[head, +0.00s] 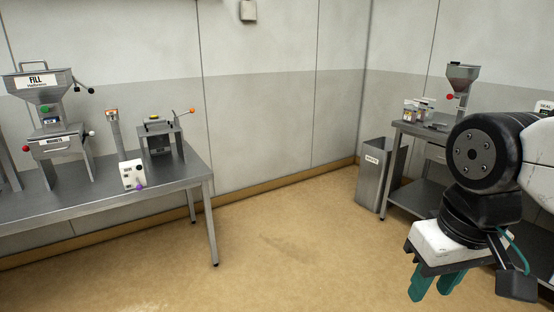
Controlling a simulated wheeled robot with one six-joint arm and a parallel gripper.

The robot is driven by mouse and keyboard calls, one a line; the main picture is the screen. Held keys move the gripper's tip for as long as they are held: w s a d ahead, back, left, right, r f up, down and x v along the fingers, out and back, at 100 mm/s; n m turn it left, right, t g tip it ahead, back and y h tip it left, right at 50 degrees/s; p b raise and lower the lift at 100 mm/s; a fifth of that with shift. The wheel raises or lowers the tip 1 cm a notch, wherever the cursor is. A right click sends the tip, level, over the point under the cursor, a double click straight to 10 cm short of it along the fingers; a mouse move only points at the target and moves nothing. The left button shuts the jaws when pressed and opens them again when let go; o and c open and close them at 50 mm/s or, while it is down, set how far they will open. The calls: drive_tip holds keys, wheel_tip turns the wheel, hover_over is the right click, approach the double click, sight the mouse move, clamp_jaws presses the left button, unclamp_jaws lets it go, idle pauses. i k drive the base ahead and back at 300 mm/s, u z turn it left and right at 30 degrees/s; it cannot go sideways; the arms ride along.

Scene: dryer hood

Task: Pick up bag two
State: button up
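No bag in the head view is clearly marked as bag two. A white upright packet or panel with dark marks (131,172) stands at the front edge of the left steel table; I cannot tell if it is a bag. Small bag-like packets (411,110) stand on the right steel table, too small to read.
The left table (190,180) carries a hopper labelled FILL (38,88), a steel post (114,130) and a lever press (158,138). A grey bin (375,178) stands by the right table (410,128), which bears another hopper (461,78). The floor between is clear.

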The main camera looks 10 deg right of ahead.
sight(424, 106)
drive_tip(key=z, duration=0.1)
drive_tip(key=i, duration=2.2)
drive_tip(key=z, duration=0.55)
drive_tip(key=i, duration=2.5)
drive_tip(key=z, duration=0.85)
drive_tip(key=i, duration=1.3)
drive_tip(key=z, duration=0.2)
